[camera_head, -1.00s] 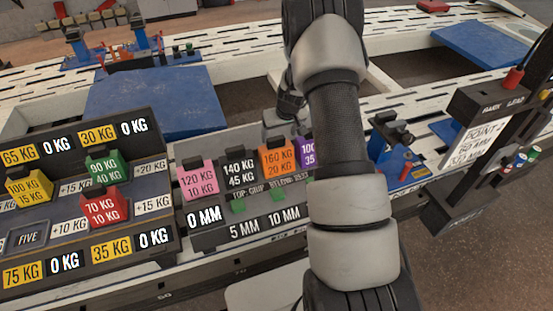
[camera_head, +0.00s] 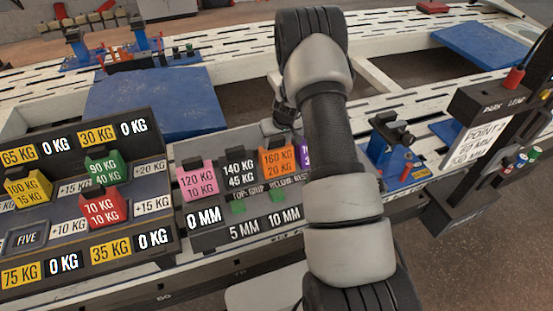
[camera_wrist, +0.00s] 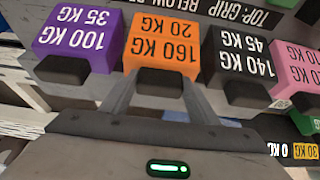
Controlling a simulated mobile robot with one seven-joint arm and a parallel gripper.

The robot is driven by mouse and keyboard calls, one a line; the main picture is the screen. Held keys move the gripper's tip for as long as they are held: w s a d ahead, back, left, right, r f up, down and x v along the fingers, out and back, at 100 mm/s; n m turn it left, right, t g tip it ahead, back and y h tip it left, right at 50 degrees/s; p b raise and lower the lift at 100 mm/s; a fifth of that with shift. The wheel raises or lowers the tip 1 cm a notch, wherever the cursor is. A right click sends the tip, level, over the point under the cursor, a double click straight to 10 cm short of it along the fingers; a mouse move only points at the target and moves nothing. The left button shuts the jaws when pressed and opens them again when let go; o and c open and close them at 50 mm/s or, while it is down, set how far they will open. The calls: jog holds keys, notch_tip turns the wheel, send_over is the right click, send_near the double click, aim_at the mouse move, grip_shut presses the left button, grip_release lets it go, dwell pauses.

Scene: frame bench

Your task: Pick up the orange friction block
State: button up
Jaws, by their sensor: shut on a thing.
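The orange friction block (camera_head: 276,161), labelled 160 KG 20 KG, stands in the dark rack between the black block (camera_head: 238,171) and the purple block (camera_head: 305,151). In the wrist view the orange block (camera_wrist: 165,55) is at the centre, in line with its neighbours. My gripper (camera_wrist: 163,85) reaches it from its near side. I cannot tell whether the block is lifted.
A pink block (camera_head: 197,181) stands left of the black one; the purple block (camera_wrist: 85,35) is close beside the orange one. A tray of coloured weight blocks (camera_head: 165,225) lies left. A blue clamp fixture (camera_head: 393,155) and a dark post (camera_head: 480,120) stand right.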

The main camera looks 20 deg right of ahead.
grip_shut()
jog(key=shift+r, duration=0.1)
notch_tip(320, 180, up, 10)
jog(key=shift+p, duration=0.6)
